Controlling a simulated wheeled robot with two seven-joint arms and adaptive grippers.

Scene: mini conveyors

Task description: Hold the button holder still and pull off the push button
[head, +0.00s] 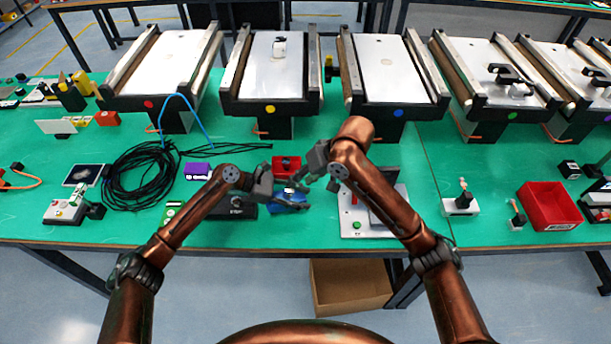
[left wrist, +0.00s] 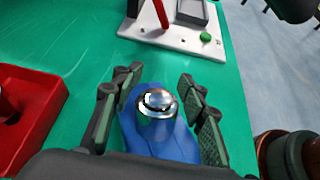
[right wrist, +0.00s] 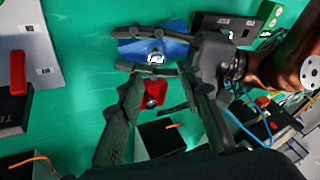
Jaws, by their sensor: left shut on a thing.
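The blue button holder (head: 286,206) lies on the green table in front of me. In the left wrist view, the holder (left wrist: 162,143) stands between my left fingers (left wrist: 158,112), with the silver push button (left wrist: 158,102) on top. My left gripper (head: 291,197) is shut on the holder, which is partly hidden by it in the head view. My right gripper (head: 306,185) is just above and beside it. In the right wrist view, its fingers (right wrist: 162,78) are apart and empty; the push button (right wrist: 155,58) shows beyond the tips, apart from them.
A small red bin (head: 286,163) sits just behind the holder. A white-based fixture (head: 352,229) with a green button stands to the right. Black cable coils (head: 140,175) lie to the left. A larger red bin (head: 548,205) is far right; conveyors line the back.

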